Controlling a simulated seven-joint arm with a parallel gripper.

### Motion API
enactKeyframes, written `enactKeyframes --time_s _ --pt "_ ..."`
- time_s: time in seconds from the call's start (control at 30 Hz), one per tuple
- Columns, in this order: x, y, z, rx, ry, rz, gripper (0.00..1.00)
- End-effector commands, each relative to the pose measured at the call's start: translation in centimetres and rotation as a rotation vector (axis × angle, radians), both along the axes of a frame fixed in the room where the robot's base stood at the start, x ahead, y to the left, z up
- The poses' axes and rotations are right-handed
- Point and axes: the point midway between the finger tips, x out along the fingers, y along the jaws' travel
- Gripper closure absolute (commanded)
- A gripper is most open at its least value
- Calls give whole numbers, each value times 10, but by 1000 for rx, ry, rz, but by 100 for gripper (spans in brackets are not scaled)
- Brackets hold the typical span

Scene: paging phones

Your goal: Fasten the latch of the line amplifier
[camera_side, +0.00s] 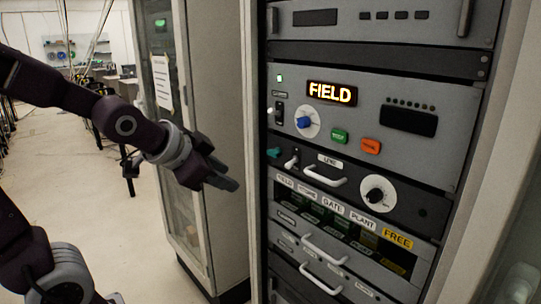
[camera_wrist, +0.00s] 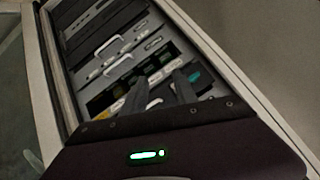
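The line amplifier (camera_side: 345,185) is a dark panel in the rack, with a small white label above a white handle (camera_side: 325,177) and a round black-and-white knob (camera_side: 377,190) at its right. At its left end are a teal piece (camera_side: 273,153) and a small pale lever (camera_side: 291,162); I cannot tell which is the latch, or how it is set. The teal piece also shows in the wrist view (camera_wrist: 193,77), beside a fingertip. My gripper (camera_side: 228,184) is left of the rack, clear of the panel. In the wrist view its fingers (camera_wrist: 161,86) stand apart with nothing held.
Above is a grey unit with a lit FIELD display (camera_side: 332,93), a blue knob (camera_side: 304,122), and green and orange buttons. Below are labelled slots, a yellow FREE tag (camera_side: 398,239) and handled drawers. A tall cabinet (camera_side: 205,130) stands behind my gripper. The rack's upright edge (camera_side: 257,150) is nearby.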

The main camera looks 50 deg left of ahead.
Motion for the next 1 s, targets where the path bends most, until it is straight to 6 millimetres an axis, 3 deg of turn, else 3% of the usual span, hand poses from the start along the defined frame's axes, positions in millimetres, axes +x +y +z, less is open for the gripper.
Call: enactKeyframes --time_s 0.03,0.1,0.23,0.33,0.5,0.63,1.0 --pt "30 23 -7 109 -43 -42 65" --pt "68 51 -10 296 -128 -131 65" --pt "112 83 -22 637 -269 -314 65" --pt "124 88 -31 849 -370 -441 65" --pt "121 83 -39 1046 -494 -559 65" --pt "126 79 -38 1086 -531 -581 65" --pt "187 79 -37 1086 -534 -578 65"
